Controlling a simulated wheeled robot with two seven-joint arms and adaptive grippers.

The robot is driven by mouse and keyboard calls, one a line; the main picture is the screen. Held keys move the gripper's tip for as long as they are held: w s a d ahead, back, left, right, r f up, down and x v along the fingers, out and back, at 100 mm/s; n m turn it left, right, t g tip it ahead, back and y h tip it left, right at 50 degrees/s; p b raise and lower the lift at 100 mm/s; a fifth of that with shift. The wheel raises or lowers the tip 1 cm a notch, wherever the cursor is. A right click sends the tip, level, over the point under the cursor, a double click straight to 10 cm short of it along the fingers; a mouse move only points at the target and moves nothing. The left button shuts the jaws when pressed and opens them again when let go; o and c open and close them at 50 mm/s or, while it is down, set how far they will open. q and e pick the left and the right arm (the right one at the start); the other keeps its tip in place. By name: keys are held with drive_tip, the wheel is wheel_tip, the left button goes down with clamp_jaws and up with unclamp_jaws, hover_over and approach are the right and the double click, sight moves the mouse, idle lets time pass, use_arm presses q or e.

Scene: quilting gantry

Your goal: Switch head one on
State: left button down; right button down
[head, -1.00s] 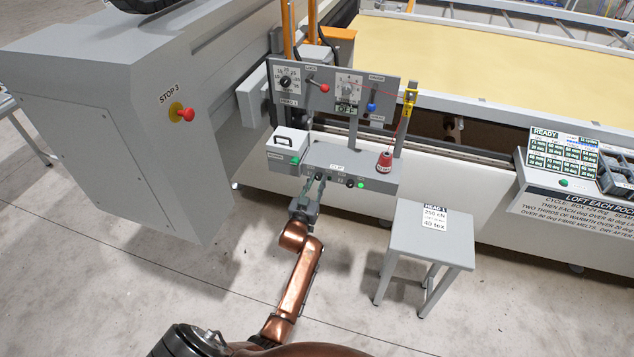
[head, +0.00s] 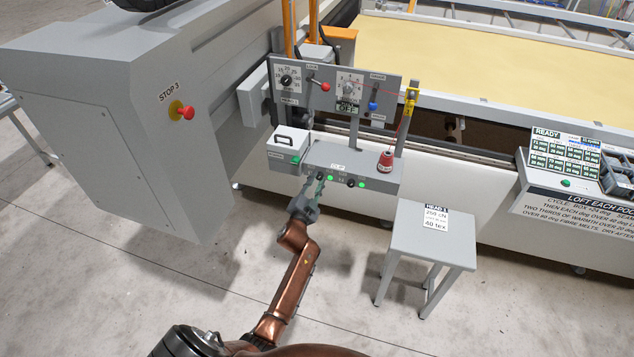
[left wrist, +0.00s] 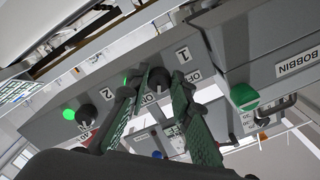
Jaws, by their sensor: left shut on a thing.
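The grey control box (head: 385,180) carries two black rotary knobs, each with a green lamp beside it. The left knob, head one's switch (left wrist: 158,80), is marked 1 with OFF and ON lettering in the left wrist view. My left gripper (head: 319,186) is shut on this knob, its fingers on either side of it; they partly cover the lettering. The lamp beside it (head: 330,178) is lit green. The second knob (head: 351,183), marked 2, stands free to the right, and its lamp (head: 361,185) is also green. My right gripper is not in view.
A red cone (head: 386,160) stands on the box. A panel with dials and levers (head: 318,85) rises behind. A grey box with a green button (head: 288,148) sits left. A small grey stool (head: 408,235) and a cabinet with a red stop button (head: 187,113) flank the arm.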

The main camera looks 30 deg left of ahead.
use_arm(q)
drive_tip(key=shift+m, duration=0.4)
drive_tip(key=c, duration=1.7)
unclamp_jaws()
drive_tip(key=shift+s, duration=0.25)
drive_tip(key=v, duration=1.1)
drive_tip(key=shift+s+d, duration=0.1)
drive_tip(key=shift+s, duration=0.15)
drive_tip(key=shift+f, duration=0.15)
